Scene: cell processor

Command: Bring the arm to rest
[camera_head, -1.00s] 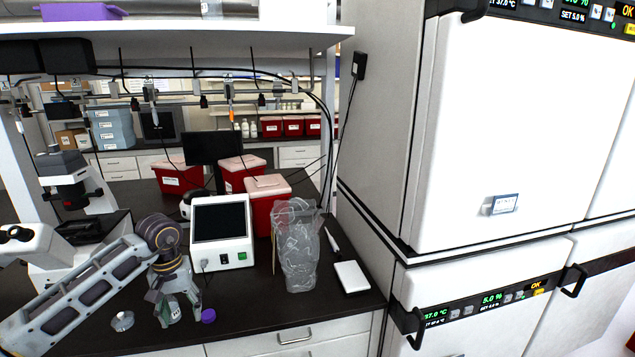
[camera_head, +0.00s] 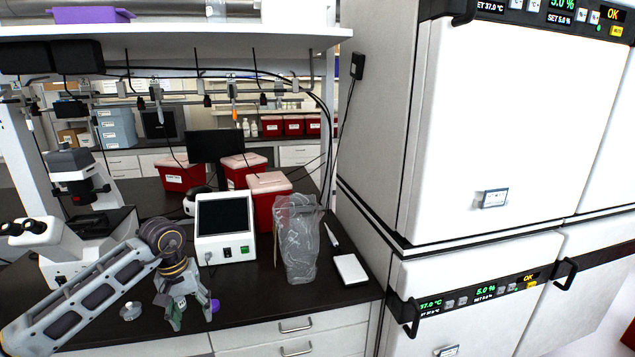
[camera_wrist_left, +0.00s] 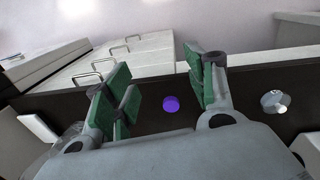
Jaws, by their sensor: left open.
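My left arm comes in from the lower left in the head view. Its gripper (camera_head: 190,312) points down at the front of the dark bench. The green-padded fingers stand apart with nothing between them, as the left wrist view (camera_wrist_left: 165,95) also shows. A small purple cap (camera_head: 214,305) lies on the bench just right of the fingers, partly behind them in the head view. In the left wrist view the purple cap (camera_wrist_left: 171,104) shows on the bench beyond the gap, apart from the fingers. My right gripper is not in view.
A small metal piece (camera_head: 131,311) lies left of the gripper. A white device with a dark screen (camera_head: 224,226), a clear plastic bag (camera_head: 298,240) and a white pad (camera_head: 351,269) stand to the right. A microscope (camera_head: 62,240) is behind my arm. White incubators (camera_head: 520,130) fill the right side.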

